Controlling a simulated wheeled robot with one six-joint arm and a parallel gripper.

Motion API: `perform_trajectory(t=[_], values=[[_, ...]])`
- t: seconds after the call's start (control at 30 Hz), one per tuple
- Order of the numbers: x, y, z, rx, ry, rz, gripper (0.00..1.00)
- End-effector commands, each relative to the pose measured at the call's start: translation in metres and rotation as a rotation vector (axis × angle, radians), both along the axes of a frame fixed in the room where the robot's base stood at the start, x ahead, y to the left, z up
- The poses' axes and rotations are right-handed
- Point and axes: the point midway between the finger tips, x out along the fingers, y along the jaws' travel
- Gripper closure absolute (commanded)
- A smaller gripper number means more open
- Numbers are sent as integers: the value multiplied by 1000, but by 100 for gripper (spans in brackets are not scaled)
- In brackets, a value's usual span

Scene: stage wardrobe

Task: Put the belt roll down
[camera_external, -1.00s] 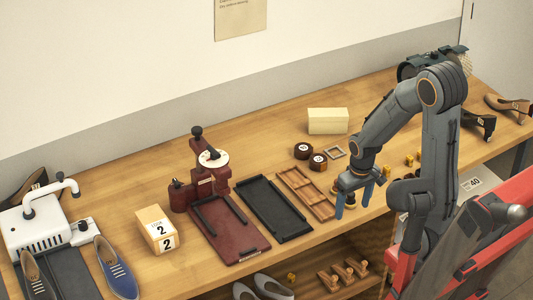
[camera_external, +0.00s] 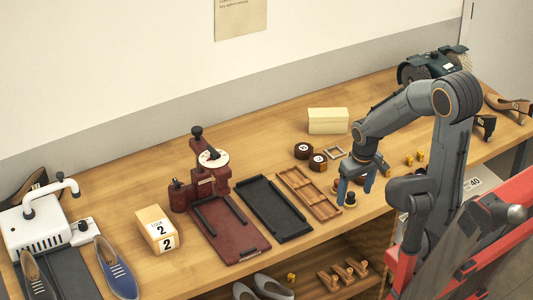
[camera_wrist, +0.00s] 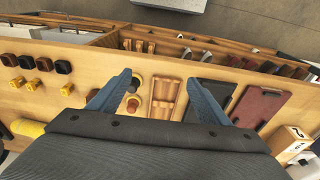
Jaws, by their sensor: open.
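My gripper (camera_external: 356,187) is open and empty above the front part of the bench, also seen in the wrist view (camera_wrist: 157,100). Two round dark brown rolls with white labels, a left one (camera_external: 303,150) and a right one (camera_external: 318,161), lie flat behind the wooden tray (camera_external: 310,193). They look like belt rolls; I cannot tell which one the task means. Small yellow-and-dark round pieces (camera_external: 349,199) stand just below my fingers, right of the wooden tray. In the wrist view a brown-topped round piece (camera_wrist: 132,104) shows beside the left finger.
A small square frame (camera_external: 334,152) lies beside the rolls, before a cream box (camera_external: 328,121). A black tray (camera_external: 273,208) and a dark red tray (camera_external: 232,232) lie to the left. Yellow pieces (camera_external: 415,158) stand to the right. An open shelf lies below the bench.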

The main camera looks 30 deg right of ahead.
Motion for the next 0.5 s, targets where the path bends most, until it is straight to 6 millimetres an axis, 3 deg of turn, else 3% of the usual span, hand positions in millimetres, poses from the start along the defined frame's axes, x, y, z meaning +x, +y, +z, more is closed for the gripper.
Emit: perform_trajectory(t=[0.27, 0.5], values=[[50, -33, -14, -53, -152, -9, 29], [108, -67, -20, -92, -350, 3, 29]])
